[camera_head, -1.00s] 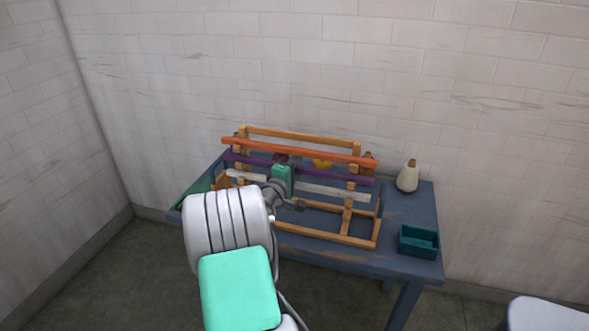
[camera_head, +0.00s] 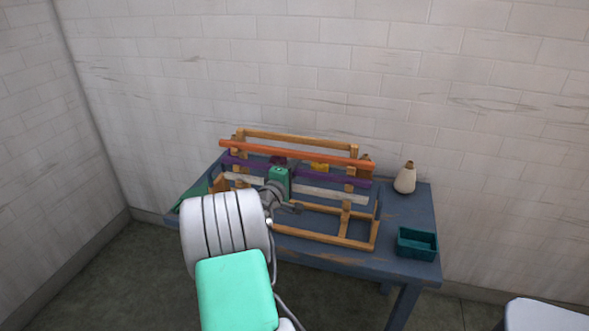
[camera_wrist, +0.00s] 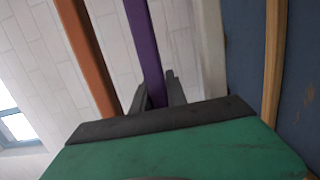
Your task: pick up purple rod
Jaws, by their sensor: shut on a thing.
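The purple rod (camera_head: 333,180) lies across the wooden rack, between an orange rod and a white rod. In the wrist view the purple rod (camera_wrist: 145,45) runs down between the two dark fingers of my gripper (camera_wrist: 157,92). My gripper (camera_head: 279,177) is shut on the rod near its middle and hides that part in the head view. I cannot tell whether the rod is lifted clear of its supports.
The orange rod (camera_head: 300,151) is above and behind, and the white rod (camera_head: 330,194) in front. The wooden rack (camera_head: 340,240) stands on a blue table (camera_head: 408,210). A pale bottle (camera_head: 405,179) and a teal box (camera_head: 416,243) are at the right.

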